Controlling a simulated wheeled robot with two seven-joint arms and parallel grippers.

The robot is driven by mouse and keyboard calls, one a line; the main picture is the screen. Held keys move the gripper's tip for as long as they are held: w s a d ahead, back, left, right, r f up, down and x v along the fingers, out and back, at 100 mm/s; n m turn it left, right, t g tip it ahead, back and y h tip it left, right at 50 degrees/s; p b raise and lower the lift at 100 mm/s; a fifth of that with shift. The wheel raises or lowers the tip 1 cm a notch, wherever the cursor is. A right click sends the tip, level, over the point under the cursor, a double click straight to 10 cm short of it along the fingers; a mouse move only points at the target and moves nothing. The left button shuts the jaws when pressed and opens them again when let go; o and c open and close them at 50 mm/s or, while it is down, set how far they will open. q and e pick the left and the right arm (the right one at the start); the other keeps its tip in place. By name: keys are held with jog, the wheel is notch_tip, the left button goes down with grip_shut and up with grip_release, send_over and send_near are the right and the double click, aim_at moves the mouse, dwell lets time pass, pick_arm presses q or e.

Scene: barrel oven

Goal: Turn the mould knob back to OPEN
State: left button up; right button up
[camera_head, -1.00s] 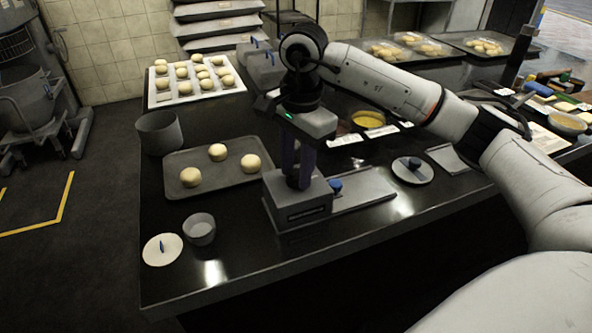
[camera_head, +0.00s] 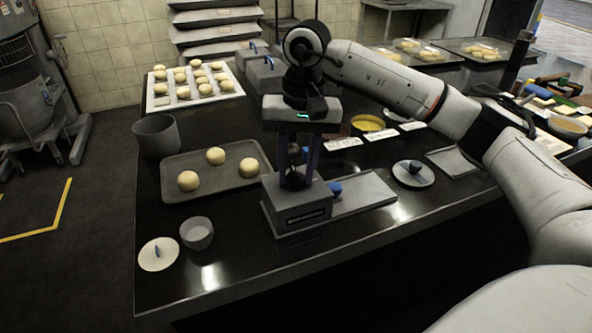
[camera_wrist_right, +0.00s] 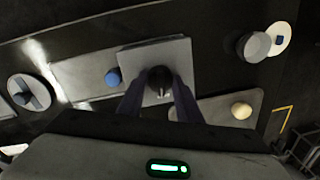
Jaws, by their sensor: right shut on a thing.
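The mould is a grey box (camera_head: 300,212) with a flat grey plate (camera_head: 362,192) to its right, at the front of the dark counter. Its dark round knob (camera_head: 293,179) stands on top of the box and also shows in the right wrist view (camera_wrist_right: 160,77). My right gripper (camera_head: 297,178) points straight down over the box, its two fingers on either side of the knob and shut on it. The fingers hide part of the knob, and I cannot read any OPEN mark. My left gripper is not in view.
A tray (camera_head: 173,190) with dough balls lies left of the mould. A grey pot (camera_head: 157,136), a small cup (camera_head: 196,233) and a white disc (camera_head: 159,253) stand near the left edge. A round lid (camera_head: 413,173) sits at right. The counter front is clear.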

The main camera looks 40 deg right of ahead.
aim_at(300, 177)
jog(key=shift+n, duration=0.7)
jog(key=o, duration=1)
jog(key=shift+o, duration=0.2)
notch_tip(300, 177, up, 10)
jog(key=shift+s+d+r+p, duration=0.15)
jog(key=shift+d+r+p, duration=0.05)
jog(key=shift+d+p, duration=0.15)
jog(key=shift+f, duration=0.1)
